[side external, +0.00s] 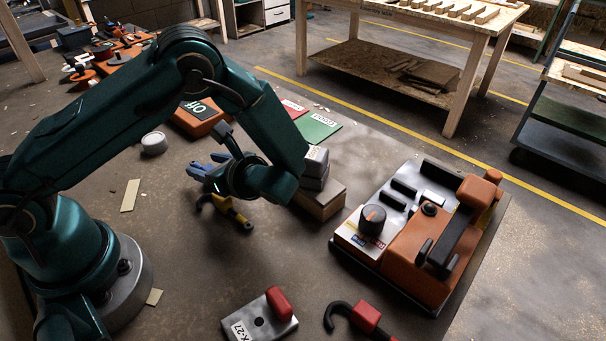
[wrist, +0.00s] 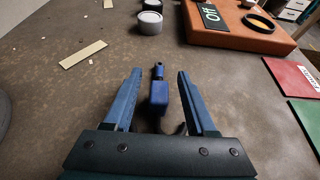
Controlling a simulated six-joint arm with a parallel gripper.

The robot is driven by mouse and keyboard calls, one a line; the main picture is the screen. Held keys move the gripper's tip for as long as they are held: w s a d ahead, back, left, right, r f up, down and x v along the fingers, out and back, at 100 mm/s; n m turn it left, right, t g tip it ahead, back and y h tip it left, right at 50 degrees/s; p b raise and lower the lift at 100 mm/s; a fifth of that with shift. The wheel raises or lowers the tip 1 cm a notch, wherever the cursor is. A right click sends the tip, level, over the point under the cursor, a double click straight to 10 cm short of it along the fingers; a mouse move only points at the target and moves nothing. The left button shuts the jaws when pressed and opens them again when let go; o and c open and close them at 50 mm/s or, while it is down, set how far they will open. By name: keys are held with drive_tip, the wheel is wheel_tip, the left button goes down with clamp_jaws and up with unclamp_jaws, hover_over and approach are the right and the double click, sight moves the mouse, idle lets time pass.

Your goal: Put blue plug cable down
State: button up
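The blue plug (wrist: 158,92) lies on the table between my gripper's fingers in the wrist view, with a gap on each side. A short dark length that looks like its cable (wrist: 180,129) shows near the gripper's base. My gripper (wrist: 158,73) is open, its two blue fingers spread apart. In the side view my gripper (side external: 206,168) is low over the table, left of the grey blocks, and the plug cannot be told apart from the fingers there. A yellow plug (side external: 229,209) with a dark hooked cable lies just in front of the gripper.
Grey blocks (side external: 315,168) on a wooden block (side external: 320,201) stand close right of my gripper. An orange "Off" box (side external: 196,119), a green sheet (side external: 318,127) and a round tin (side external: 153,143) lie behind. An orange-and-grey fixture (side external: 405,262) and a red plug (side external: 366,316) are at right.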

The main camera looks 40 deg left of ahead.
drive_tip(key=shift+r, duration=0.2)
drive_tip(key=v, duration=1.1)
drive_tip(key=shift+d+r, duration=0.1)
drive_tip(key=shift+r, duration=0.35)
drive_tip(key=shift+s+d+r, duration=0.1)
drive_tip(key=shift+d+r, duration=0.15)
drive_tip(key=s+r+n+t+h, duration=0.5)
drive_tip(key=s+r+n+h, duration=0.3)
drive_tip(key=n+h, duration=0.5)
drive_tip(key=s+n, duration=0.1)
drive_tip(key=n, duration=0.4)
drive_tip(key=shift+r+t+h, duration=0.3)
drive_tip(key=shift+r, duration=0.05)
